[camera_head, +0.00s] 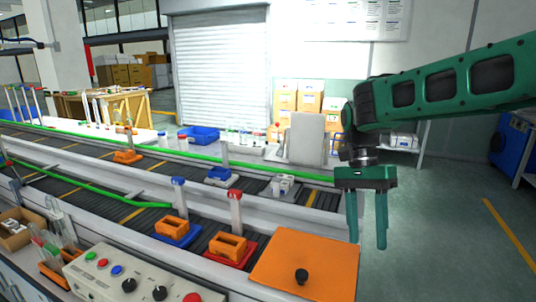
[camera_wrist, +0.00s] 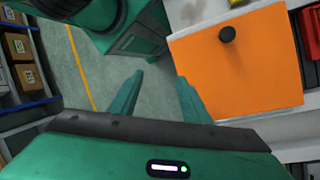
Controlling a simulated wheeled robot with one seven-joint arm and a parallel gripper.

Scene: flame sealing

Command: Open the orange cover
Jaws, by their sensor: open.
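The orange cover (camera_head: 322,258) is a flat orange panel at the front right end of the conveyor line in the head view. It lies shut and flat, with a black round knob (camera_head: 301,276) near its front edge. In the wrist view the cover (camera_wrist: 255,75) fills the upper right, and its knob (camera_wrist: 227,34) shows near the top. My gripper (camera_head: 367,246) points down, open and empty, just right of the cover's right edge in the head view. In the wrist view its two fingers (camera_wrist: 158,98) are apart, left of the cover, with nothing between them.
Left of the cover stand a red tray (camera_head: 241,262) and a blue tray (camera_head: 190,241) with orange holders. A control panel (camera_head: 120,277) with buttons and knobs is at the front left. Open floor (camera_head: 440,240) lies to the right.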

